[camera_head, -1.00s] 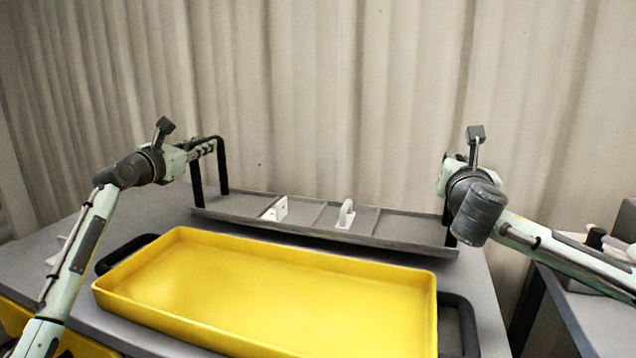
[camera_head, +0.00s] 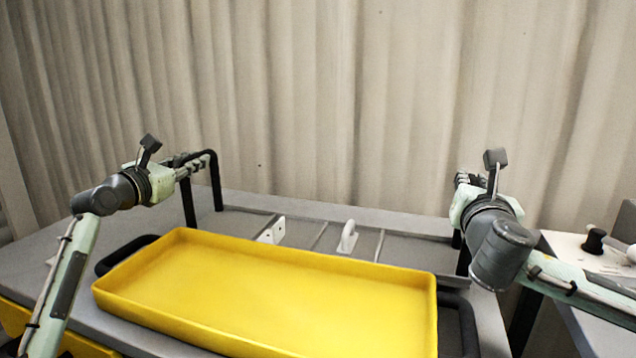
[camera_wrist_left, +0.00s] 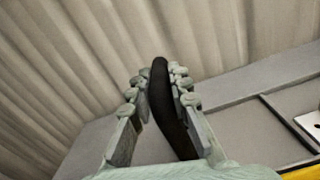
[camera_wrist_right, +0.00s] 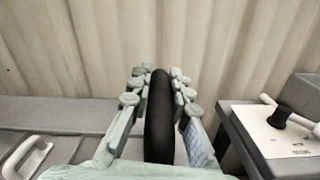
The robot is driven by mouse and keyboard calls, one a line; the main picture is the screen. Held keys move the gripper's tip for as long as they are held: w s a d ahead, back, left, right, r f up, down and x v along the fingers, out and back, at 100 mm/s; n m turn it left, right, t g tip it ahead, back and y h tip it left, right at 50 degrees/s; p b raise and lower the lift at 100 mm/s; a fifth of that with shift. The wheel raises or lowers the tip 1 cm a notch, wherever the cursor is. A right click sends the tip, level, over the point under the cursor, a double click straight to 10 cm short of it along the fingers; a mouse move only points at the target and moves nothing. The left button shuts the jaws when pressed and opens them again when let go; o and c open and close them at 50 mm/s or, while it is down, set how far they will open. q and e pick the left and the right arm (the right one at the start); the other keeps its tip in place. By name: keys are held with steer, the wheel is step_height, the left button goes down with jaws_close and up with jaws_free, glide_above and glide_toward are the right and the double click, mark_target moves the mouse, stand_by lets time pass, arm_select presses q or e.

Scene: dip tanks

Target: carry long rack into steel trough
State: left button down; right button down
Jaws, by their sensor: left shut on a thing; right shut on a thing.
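The long rack (camera_head: 400,249) is a grey, shallow, divided tray with a tall black handle at each end. It lies behind the yellow tray, whose wall hides its front edge. It carries a white bracket (camera_head: 272,231) and a white loop-shaped piece (camera_head: 348,238). My left gripper (camera_head: 204,160) is shut on the left handle (camera_head: 216,182); the left wrist view shows the black bar (camera_wrist_left: 165,105) between the fingers. My right gripper (camera_head: 466,182) is shut on the right handle, whose bar (camera_wrist_right: 159,120) shows in the right wrist view. I cannot make out a steel trough.
A large yellow tray (camera_head: 270,333) with black side handles fills the front of the grey table (camera_head: 250,201). A pale curtain hangs behind. At right, a separate surface carries a white panel (camera_head: 575,253) with a black knob (camera_head: 594,239).

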arm_select(q)
steer(key=shift+r, duration=0.15)
arm_select(e)
steer(key=shift+r, duration=0.2)
